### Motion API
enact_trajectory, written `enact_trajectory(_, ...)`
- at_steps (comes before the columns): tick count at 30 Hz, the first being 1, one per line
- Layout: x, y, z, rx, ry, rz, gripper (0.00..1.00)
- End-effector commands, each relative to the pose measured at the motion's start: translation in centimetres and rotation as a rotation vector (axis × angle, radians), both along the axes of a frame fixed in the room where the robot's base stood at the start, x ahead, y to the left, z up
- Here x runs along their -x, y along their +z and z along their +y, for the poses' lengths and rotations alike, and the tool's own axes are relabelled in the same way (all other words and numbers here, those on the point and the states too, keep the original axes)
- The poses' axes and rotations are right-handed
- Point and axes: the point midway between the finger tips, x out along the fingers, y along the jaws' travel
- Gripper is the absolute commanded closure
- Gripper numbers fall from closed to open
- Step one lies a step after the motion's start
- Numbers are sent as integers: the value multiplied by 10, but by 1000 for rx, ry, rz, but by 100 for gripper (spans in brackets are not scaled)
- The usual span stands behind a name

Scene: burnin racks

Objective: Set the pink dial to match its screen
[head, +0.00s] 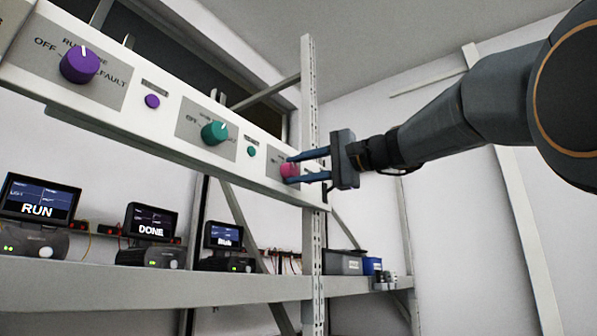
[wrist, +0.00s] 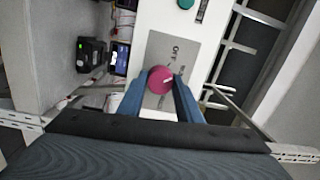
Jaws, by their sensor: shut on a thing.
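The pink dial (head: 289,170) is at the right end of the white panel. My gripper (head: 292,170) is shut on it, one blue finger on each side. In the wrist view the dial (wrist: 161,80) sits between the fingertips of my gripper (wrist: 161,88), with a pale pointer mark toward the right. The grey label plate (wrist: 170,55) around it has lettering too small to read. The third screen (head: 223,235), below the panel toward its right, shows a word too small to read; a small screen (wrist: 120,59) also shows beside the plate in the wrist view.
A purple dial (head: 80,64) and a teal dial (head: 214,132) are further left on the panel. Screens below them read RUN (head: 38,200) and DONE (head: 151,222). A rack post (head: 311,110) stands close behind my gripper. Bins (head: 345,263) sit on the lower shelf.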

Motion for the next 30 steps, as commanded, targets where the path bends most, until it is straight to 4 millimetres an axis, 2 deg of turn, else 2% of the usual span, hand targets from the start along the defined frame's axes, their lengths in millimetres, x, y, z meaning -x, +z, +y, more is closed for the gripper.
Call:
enact_trajectory(12,0,0,0,-147,-1,187,91)
enact_trajectory(30,-1,0,0,-178,-2,226,91)
